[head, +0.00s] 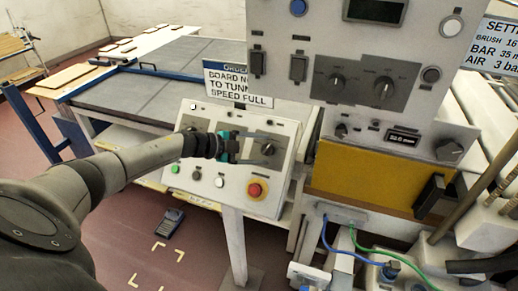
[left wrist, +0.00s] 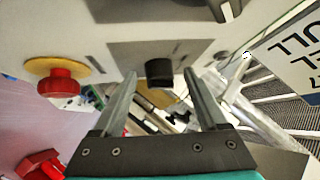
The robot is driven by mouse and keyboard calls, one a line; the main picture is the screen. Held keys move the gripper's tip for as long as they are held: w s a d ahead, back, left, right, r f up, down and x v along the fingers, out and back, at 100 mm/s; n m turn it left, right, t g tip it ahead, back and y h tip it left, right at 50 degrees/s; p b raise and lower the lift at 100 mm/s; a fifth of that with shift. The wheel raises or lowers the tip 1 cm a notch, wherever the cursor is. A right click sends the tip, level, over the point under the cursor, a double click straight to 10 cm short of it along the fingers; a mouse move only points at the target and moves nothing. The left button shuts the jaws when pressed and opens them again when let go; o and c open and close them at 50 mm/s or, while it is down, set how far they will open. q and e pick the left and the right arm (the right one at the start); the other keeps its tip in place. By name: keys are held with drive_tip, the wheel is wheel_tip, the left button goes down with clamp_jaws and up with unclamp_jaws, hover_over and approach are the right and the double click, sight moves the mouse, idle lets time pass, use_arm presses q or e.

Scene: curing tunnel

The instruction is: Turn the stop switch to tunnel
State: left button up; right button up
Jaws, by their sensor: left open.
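A sloping pale control panel (head: 232,188) stands in the middle of the head view. A small black rotary knob (head: 268,149) sits on a grey plate near its right side; its label is too small to read. In the left wrist view the knob (left wrist: 159,72) lies ahead, between the lines of my two fingers. My left gripper (head: 266,146) is open and empty at the knob; it also shows in the left wrist view (left wrist: 159,84). I cannot tell whether the fingers touch the knob, nor where it points. My right gripper is not in view.
A red mushroom button (head: 255,190) on a yellow disc sits below the knob, also at left in the wrist view (left wrist: 55,86). Green (head: 175,169) and white buttons line the panel. An order sign (head: 238,83) stands behind. A larger control cabinet (head: 360,70) rises at right.

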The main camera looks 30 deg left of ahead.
use_arm(q)
drive_tip(key=p+v, duration=0.1)
drive_tip(key=v, duration=1.4)
drive_tip(key=shift+p, duration=0.35)
drive_tip(key=shift+s, duration=0.1)
